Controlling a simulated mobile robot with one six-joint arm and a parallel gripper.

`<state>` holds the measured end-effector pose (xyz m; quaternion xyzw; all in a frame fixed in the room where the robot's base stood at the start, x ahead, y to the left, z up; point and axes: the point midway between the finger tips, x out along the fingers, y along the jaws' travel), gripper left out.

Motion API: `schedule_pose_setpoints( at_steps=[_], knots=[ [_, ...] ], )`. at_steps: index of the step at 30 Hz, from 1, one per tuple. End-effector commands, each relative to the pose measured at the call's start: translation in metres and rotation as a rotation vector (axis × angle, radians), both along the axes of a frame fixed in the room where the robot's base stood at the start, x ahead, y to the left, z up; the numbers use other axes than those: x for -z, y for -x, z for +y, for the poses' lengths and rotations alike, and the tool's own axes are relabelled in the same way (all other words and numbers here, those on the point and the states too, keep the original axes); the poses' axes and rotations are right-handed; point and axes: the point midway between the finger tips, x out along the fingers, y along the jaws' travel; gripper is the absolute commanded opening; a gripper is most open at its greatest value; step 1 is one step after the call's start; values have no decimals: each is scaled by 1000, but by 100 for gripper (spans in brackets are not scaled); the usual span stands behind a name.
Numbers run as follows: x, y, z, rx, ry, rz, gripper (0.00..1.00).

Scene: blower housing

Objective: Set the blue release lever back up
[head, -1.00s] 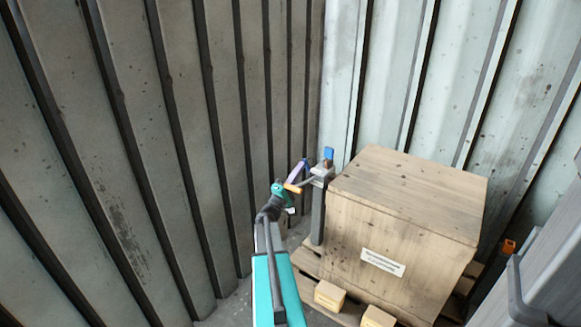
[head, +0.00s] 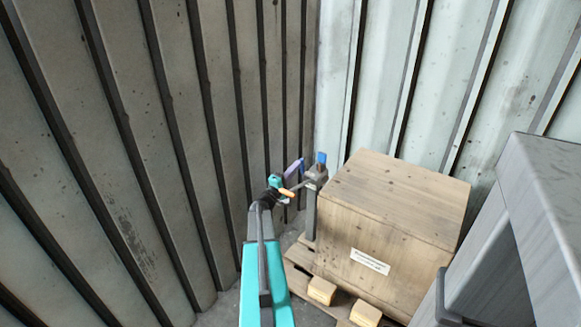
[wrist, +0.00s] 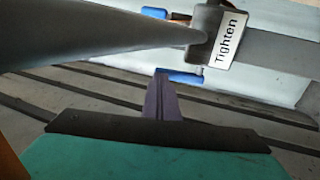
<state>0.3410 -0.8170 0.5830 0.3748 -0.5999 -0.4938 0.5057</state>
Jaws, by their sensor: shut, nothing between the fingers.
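A grey bar clamp (head: 311,210) stands upright at the left corner of the wooden crate. A blue piece (head: 321,157) shows at its top. In the wrist view the clamp head (wrist: 205,35) carries a "Tighten" label. One blue piece (wrist: 155,12) is at its upper left and another (wrist: 185,78) is below it; I cannot tell which is the release lever. A grey rod with an orange grip (head: 287,193) sticks out leftward. My gripper (head: 300,162) has purple fingers, shut and empty, left of the clamp top. In the wrist view its tips (wrist: 162,78) overlap the lower blue piece; contact is unclear.
The wooden crate (head: 390,205) sits on a pallet (head: 298,258) right of the clamp. Corrugated walls (head: 120,150) close in at left and behind. A grey cabinet-like body (head: 535,200) stands close at the right. Some floor (head: 215,310) is clear at the lower left.

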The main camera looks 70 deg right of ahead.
Motion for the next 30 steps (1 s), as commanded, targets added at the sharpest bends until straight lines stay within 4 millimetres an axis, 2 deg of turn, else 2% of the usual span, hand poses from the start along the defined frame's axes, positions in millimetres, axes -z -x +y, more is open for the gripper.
schedule_pose_setpoints(
  at_steps=[12,30],
  knots=[
    [-7,13,-13,15,0,1,0],
    [-7,16,-16,17,1,0,0]
  ],
)
